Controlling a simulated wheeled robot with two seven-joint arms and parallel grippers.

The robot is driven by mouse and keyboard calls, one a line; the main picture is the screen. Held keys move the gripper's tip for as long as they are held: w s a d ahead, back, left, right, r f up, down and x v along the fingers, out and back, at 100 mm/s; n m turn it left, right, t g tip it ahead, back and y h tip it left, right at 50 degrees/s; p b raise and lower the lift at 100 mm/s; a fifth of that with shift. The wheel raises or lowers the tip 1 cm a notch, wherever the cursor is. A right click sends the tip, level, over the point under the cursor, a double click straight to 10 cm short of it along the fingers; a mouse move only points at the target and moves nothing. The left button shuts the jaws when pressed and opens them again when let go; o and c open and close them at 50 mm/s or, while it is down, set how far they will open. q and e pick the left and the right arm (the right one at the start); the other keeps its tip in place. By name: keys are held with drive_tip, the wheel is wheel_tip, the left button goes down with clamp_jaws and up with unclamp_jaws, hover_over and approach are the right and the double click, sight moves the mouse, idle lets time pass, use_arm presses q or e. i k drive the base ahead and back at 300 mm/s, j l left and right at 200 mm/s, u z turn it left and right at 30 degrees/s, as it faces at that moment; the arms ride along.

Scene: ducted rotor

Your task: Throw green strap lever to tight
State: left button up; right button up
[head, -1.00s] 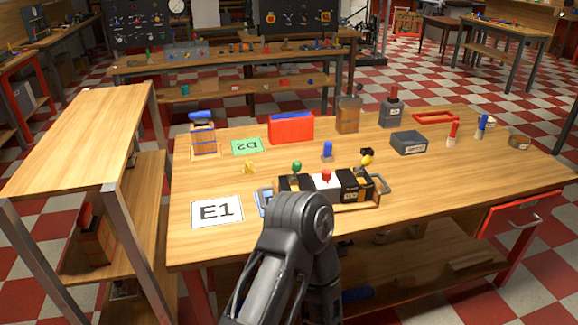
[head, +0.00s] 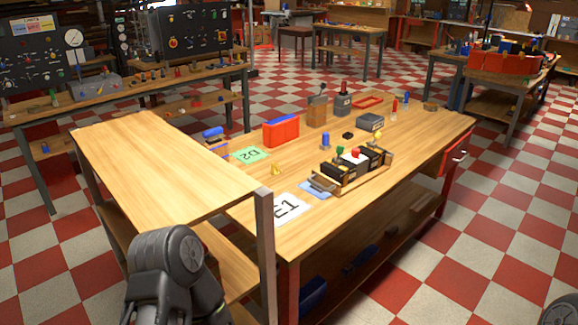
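On the wooden bench sits a wooden tray (head: 345,187) holding black blocks and a white block. A red knob (head: 355,153) is on the white block and a yellow knob (head: 378,135) is at the right end. Which way the green lever is thrown is too small to tell. My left arm shows at the bottom left, well away from the tray, with its gripper out of view. A small dark part at the bottom right corner may be my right arm; no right gripper shows.
A side table (head: 165,160) stands at the bench's left, between my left arm and the bench. The bench holds an E1 card (head: 287,207), a D2 card (head: 251,155), a red box (head: 281,132) and a grey bin (head: 370,122). Open checkered floor (head: 470,250) lies right of the bench.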

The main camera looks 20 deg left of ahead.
sight(340, 149)
drive_tip(key=k+j, duration=0.25)
drive_tip(key=j, duration=0.15)
drive_tip(key=k+j, duration=0.3)
drive_tip(key=i+l, duration=1.2)
drive_tip(key=i+l+u, duration=0.1)
drive_tip(key=i+l, duration=0.5)
drive_tip(key=l, duration=0.2)
drive_tip(key=i+l, duration=0.55)
drive_tip(key=l, duration=0.15)
